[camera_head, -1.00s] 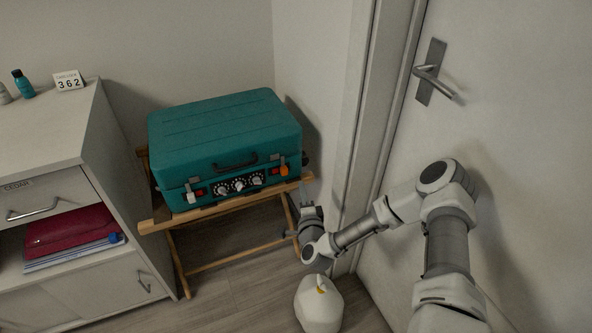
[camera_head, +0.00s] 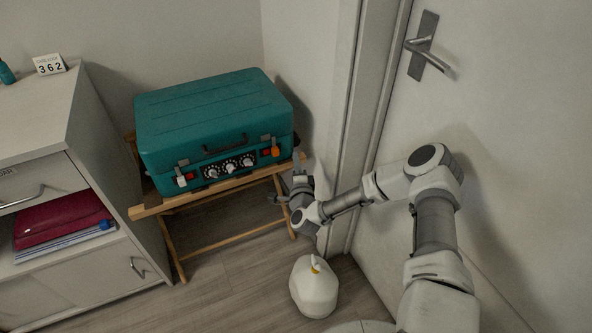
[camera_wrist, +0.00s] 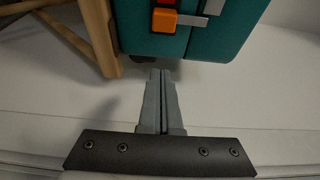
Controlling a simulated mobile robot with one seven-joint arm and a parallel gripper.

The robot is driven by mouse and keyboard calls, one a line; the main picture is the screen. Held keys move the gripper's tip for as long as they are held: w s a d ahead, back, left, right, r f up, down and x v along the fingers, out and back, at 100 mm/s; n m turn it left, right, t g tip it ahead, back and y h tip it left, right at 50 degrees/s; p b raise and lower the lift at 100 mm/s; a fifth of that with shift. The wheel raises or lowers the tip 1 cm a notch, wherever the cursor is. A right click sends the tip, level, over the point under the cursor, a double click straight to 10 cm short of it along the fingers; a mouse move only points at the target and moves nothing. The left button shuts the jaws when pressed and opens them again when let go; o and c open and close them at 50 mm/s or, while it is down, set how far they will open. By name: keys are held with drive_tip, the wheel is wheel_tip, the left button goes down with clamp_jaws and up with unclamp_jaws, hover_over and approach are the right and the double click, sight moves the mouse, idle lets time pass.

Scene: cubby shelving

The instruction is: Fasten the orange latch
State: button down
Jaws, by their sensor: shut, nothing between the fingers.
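The teal case (camera_head: 212,118) lies closed on a wooden folding rack. The orange latch (camera_head: 275,151) is at the right end of its front face, below a grey metal strip. In the wrist view the orange latch (camera_wrist: 164,21) is at the top centre, beside a red part and a grey metal bar. My gripper (camera_head: 301,172) is shut and empty, just right of and below the latch, apart from it. In the wrist view my gripper (camera_wrist: 161,75) points toward the case's edge below the latch. Whether the latch is fastened I cannot tell.
The wooden rack (camera_head: 225,187) stands under the case. A cabinet (camera_head: 108,165) is at the left. A door (camera_head: 490,130) and its frame are close on the right. A white object with a yellow top (camera_head: 314,287) stands on the floor below my gripper.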

sight(274, 154)
drive_tip(key=w+b, duration=0.1)
drive_tip(key=w, duration=0.3)
drive_tip(key=shift+a+f, duration=0.1)
drive_tip(key=shift+f, duration=0.05)
drive_tip(key=a, duration=0.3)
drive_tip(key=shift+s+b, duration=0.3)
drive_tip(key=shift+s+a, duration=0.2)
drive_tip(key=shift+a, duration=0.15)
drive_tip(key=shift+s+a, duration=0.35)
drive_tip(key=shift+a, duration=0.4)
drive_tip(key=shift+s+a, duration=0.3)
drive_tip(key=shift+a, duration=0.4)
drive_tip(key=shift+s, duration=0.1)
drive_tip(key=s+d+p, duration=0.1)
drive_tip(key=s+p, duration=0.3)
drive_tip(key=s, duration=1.3)
drive_tip(key=shift+d, duration=0.15)
